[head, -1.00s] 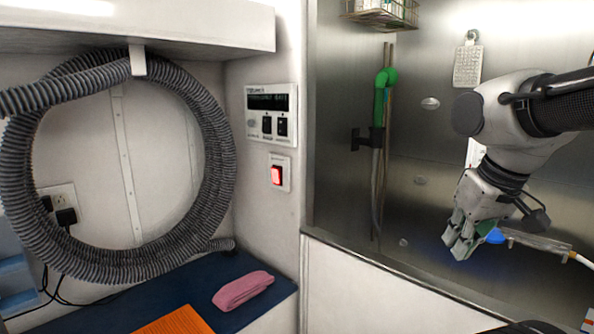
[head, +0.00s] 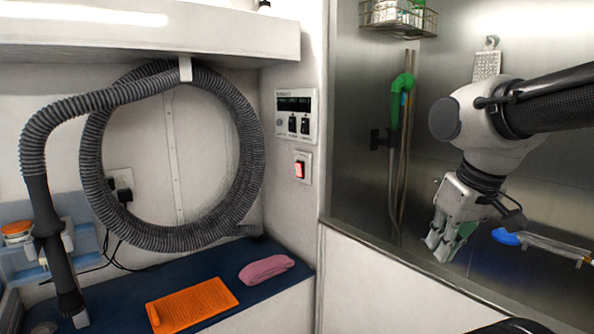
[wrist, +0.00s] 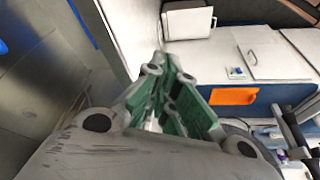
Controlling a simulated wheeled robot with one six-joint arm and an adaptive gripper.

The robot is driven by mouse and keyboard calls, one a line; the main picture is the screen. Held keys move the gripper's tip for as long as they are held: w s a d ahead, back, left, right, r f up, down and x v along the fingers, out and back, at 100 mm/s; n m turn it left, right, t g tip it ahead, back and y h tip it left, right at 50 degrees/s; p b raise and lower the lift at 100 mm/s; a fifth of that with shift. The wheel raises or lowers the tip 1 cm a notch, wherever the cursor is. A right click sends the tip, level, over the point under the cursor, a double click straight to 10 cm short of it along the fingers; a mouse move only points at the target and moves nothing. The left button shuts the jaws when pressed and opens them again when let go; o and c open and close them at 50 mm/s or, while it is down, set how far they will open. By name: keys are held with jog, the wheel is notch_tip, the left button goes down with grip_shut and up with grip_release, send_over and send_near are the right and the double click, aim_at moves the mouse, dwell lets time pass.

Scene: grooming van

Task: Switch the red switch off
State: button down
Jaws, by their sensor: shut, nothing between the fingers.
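The red switch (head: 300,168) is a small glowing rocker in a white plate on the white wall, just below a control panel (head: 297,115) with a dark display. It looks lit. My gripper (head: 438,246) hangs to the right of the switch and lower, in front of the metal-lined bay, well apart from the switch. Its grey fingers with green pads are shut and empty. In the wrist view the fingers (wrist: 172,92) point away from the camera, and I cannot make out the switch there.
A grey ribbed hose (head: 100,180) hangs coiled at left. A white half-wall (head: 370,270) edges the metal bay. A green-handled pipe (head: 402,85) stands at the bay's back.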

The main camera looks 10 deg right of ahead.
jog(key=w+a+f+n+t+y, duration=0.1)
jog(key=w+a+f+n, duration=0.55)
jog(key=w, duration=0.65)
jog(key=w+a+f+n+t+y, duration=0.15)
jog(key=w+a+f+n, duration=0.25)
jog(key=w+a+f, duration=0.55)
jog(key=w+a+r+n+t, duration=0.2)
jog(key=w+r+t, duration=0.1)
jog(key=w, duration=0.3)
jog(key=w+a+r+n+t, duration=0.1)
jog(key=w+r+n+t, duration=0.2)
jog(key=w, duration=0.3)
jog(key=w+r+n+t+y, duration=0.1)
jog(key=w+r+n+t, duration=0.2)
jog(key=r, duration=0.8)
jog(key=n+t, duration=0.2)
jog(key=n, duration=0.1)
jog(key=shift+d+r, duration=0.2)
jog(key=shift+d, duration=0.15)
jog(key=shift+w+t, duration=0.15)
jog(key=shift+t, duration=0.1)
